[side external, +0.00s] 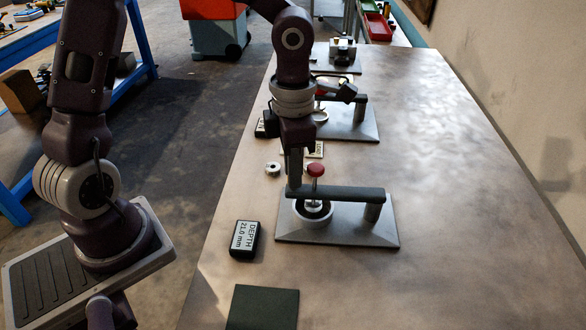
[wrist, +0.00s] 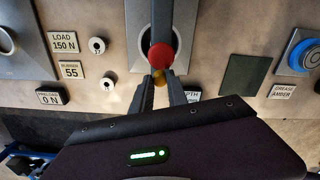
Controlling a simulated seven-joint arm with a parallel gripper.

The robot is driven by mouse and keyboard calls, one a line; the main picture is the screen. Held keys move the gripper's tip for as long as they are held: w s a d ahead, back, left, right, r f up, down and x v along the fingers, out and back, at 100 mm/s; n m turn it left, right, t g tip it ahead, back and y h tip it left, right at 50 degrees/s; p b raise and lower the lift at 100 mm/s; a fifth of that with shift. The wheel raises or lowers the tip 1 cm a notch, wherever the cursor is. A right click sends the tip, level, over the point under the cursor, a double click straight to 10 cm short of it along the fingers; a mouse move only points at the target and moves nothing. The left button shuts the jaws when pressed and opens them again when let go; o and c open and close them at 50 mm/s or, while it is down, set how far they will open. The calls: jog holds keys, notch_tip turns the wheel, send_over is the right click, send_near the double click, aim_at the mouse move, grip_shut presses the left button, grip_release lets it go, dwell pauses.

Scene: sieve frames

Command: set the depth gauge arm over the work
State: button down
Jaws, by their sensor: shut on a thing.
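The depth gauge arm (side external: 340,193) is a dark bar running left from a post (side external: 372,208) on a grey plate (side external: 350,233). A red knob (side external: 316,170) tops its plunger, above a pale ring-shaped work (side external: 313,211) on the plate. In the wrist view, the bar (wrist: 162,18) crosses over the ring (wrist: 178,45), with the red knob (wrist: 161,56) near its end. My gripper (side external: 292,180) is shut on the arm's free end. In the wrist view, its fingers (wrist: 162,92) flank an amber tip (wrist: 160,76). The exact contact is partly hidden.
A black readout (side external: 245,239) marked DEPTH 21.0 mm stands left of the plate. A dark green pad (side external: 263,307) lies in front. Behind are a small metal collar (side external: 272,168) and another fixture plate (side external: 350,122). The table's right side is clear.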

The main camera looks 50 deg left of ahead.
jog(key=c, duration=1.3)
grip_release()
notch_tip(320, 180, up, 7)
jog(key=shift+r, duration=0.1)
jog(key=s+a+r+m+t, duration=0.2)
jog(key=s+m, duration=0.6)
jog(key=m, duration=0.7)
jog(key=s+a+r+m+t, duration=0.2)
jog(key=s+m, duration=0.6)
jog(key=m, duration=0.7)
jog(key=shift+a+r+t, duration=0.35)
jog(key=shift+r+t, duration=0.4)
jog(key=shift+t, duration=0.05)
